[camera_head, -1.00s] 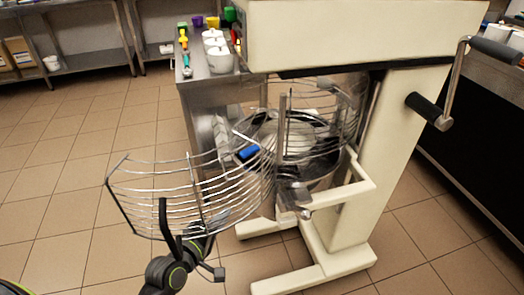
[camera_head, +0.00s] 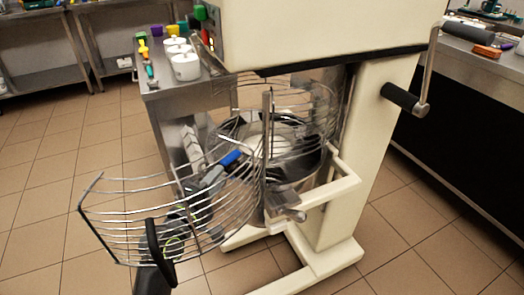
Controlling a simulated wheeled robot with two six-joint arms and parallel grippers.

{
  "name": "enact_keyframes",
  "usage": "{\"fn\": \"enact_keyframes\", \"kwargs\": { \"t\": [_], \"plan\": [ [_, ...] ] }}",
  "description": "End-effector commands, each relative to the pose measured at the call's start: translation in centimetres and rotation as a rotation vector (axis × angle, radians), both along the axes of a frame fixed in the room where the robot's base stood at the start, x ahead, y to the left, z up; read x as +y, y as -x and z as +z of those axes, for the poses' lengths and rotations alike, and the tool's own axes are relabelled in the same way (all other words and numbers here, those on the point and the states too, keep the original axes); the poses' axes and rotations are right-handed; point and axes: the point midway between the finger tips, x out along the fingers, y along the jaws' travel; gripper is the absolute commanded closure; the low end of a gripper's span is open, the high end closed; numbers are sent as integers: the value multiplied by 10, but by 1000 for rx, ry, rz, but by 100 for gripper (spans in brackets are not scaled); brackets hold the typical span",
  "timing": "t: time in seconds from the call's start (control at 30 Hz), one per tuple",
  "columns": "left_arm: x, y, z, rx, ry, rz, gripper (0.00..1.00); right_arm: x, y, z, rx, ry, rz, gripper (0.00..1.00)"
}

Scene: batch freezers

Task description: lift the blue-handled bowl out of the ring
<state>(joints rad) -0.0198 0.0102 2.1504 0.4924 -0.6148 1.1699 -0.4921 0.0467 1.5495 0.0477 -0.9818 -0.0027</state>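The steel bowl (camera_head: 300,180) sits in the ring under the cream mixer head, partly hidden by the wire guard and the frame. Its blue handle (camera_head: 230,158) sticks out at the left side of the bowl. My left gripper (camera_head: 212,177) is seen through the wires of the swung-out guard, just below and left of the blue handle. It is close to the handle, but I cannot tell whether it touches it or whether its fingers are open. My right gripper is not in view.
The wire guard (camera_head: 110,222) swings out to the left in front of my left arm. The cream mixer column (camera_head: 365,150) and its crank (camera_head: 405,98) stand at the right. A steel table (camera_head: 165,110) with white pots (camera_head: 185,66) is behind. Open tiled floor lies at the left.

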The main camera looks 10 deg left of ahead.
Motion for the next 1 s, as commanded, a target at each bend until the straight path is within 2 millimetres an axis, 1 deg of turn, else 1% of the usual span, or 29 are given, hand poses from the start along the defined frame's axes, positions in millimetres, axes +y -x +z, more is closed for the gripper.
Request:
{"fn": "enact_keyframes", "kwargs": {
  "t": [0.03, 0.1, 0.27, 0.33, 0.43, 0.5, 0.63, 0.73, 0.93, 0.97, 1.0],
  "plan": [
    [-2, -7, -1, 0, 0, -1, 76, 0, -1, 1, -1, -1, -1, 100],
    [-4, -14, 0, 0, -1, 0, 76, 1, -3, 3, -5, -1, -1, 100],
    [-5, -21, 0, -1, -2, 0, 76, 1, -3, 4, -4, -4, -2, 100],
    [-6, -28, 0, -1, -2, 0, 76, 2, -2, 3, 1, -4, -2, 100],
    [-8, -42, 1, -1, -3, 0, 76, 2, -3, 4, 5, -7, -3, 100],
    [-9, -52, 2, -1, -3, 0, 76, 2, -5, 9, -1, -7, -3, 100],
    [-13, -66, 2, 0, -1, 0, 76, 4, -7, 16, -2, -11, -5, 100],
    [-14, -70, 2, 2, -1, 1, 76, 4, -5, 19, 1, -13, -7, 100],
    [-14, -70, 2, 2, -1, 2, 76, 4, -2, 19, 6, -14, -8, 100],
    [-14, -70, 2, 1, -1, 2, 79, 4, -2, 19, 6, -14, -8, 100],
    [-14, -70, 2, 1, -1, 2, 84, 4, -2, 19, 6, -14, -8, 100]
  ]
}}
